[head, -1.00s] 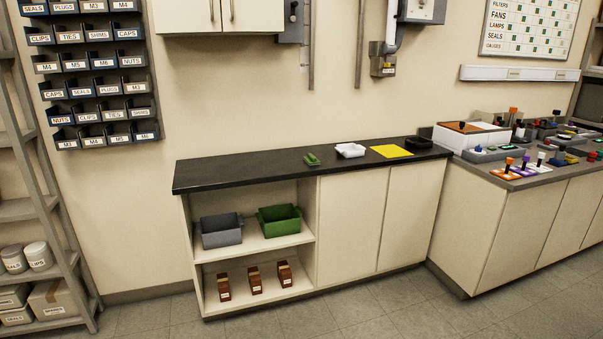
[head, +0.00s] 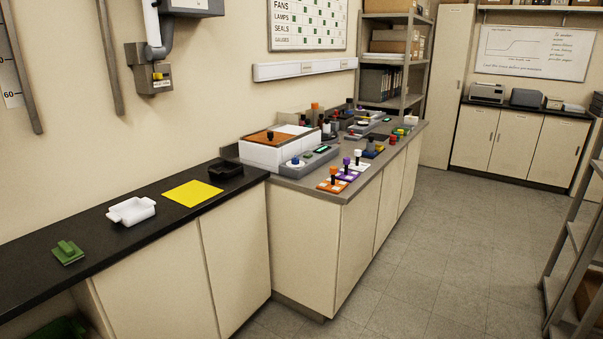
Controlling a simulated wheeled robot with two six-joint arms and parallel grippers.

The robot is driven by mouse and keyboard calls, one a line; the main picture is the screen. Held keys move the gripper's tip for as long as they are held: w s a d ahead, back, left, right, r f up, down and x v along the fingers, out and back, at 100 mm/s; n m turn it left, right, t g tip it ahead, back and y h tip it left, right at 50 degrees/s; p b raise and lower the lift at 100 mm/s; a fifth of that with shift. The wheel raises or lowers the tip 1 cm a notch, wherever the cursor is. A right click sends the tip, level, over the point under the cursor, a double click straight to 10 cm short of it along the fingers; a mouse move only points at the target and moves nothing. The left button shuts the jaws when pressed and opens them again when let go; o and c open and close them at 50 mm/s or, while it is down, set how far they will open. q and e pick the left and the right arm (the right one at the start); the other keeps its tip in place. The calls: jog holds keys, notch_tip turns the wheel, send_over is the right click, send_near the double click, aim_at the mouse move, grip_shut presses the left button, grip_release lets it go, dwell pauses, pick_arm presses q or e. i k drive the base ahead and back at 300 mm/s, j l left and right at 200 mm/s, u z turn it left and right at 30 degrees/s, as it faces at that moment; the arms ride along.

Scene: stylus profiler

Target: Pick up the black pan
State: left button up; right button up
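A small black pan-like tray (head: 225,170) sits on the black countertop (head: 140,240), near its right end against the wall. It is low and dark, and its inside is hard to make out. Neither of my grippers shows in the head view.
On the same counter are a yellow sheet (head: 193,193), a white tray (head: 131,211) and a green block-like item (head: 68,252). A grey workbench (head: 330,185) with a white box and several coloured instruments adjoins at the right. The tiled floor (head: 420,260) is clear; a metal rack (head: 575,260) stands far right.

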aim_at(224, 168)
jog(key=i+j+z, duration=0.1)
jog(key=i+z, duration=0.3)
jog(key=i, duration=1.15)
